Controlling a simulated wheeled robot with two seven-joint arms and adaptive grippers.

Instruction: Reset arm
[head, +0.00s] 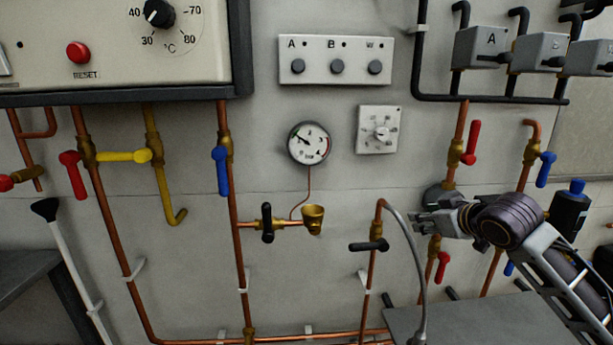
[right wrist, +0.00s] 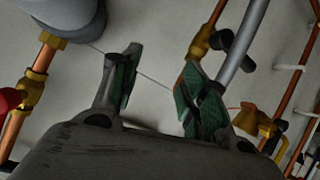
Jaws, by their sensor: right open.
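My right gripper (head: 424,223) is at the right of the head view, in front of the wall beside a pump-like round part. In the right wrist view its two green-padded fingers (right wrist: 160,95) stand apart with only bare wall between them. It holds nothing. My right arm comes in from the lower right. My left gripper is in neither view. A red RESET button (head: 78,52) sits on the cream control panel (head: 110,25) at the upper left.
A grey hose (head: 405,235) hangs just left of my right gripper, from a pipe with a black valve handle (head: 369,246). A gauge (head: 309,144) and a dial plate (head: 379,130) are on the wall. A grey surface (head: 480,322) lies below.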

